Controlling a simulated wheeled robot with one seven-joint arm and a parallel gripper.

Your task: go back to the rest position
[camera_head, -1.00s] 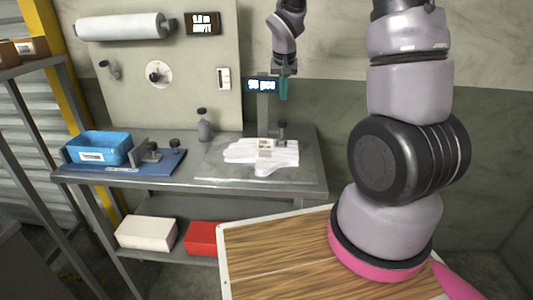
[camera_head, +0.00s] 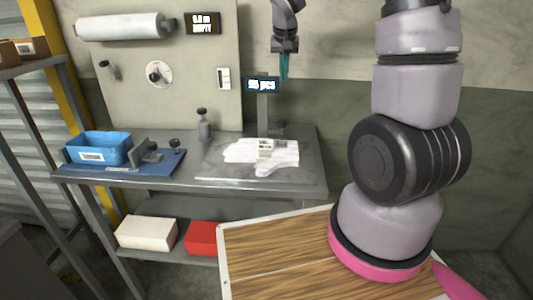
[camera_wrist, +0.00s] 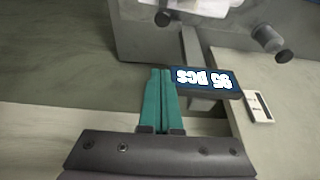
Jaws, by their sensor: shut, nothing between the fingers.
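My gripper (camera_head: 284,67) hangs in the air above the back of the metal bench, in front of the wall. Its teal fingers point down and are shut with nothing between them. They also show in the wrist view (camera_wrist: 160,72), closed side by side. The small display (camera_head: 262,85) on a post stands just left of the fingers in the head view; the wrist view shows it at the right of them (camera_wrist: 205,80), upside down.
A white glove stack (camera_head: 255,160) with a small block on it lies on the metal bench (camera_head: 300,187). A blue bin (camera_head: 97,148) stands at the bench's left. White (camera_head: 146,232) and red (camera_head: 202,238) boxes lie on the lower shelf.

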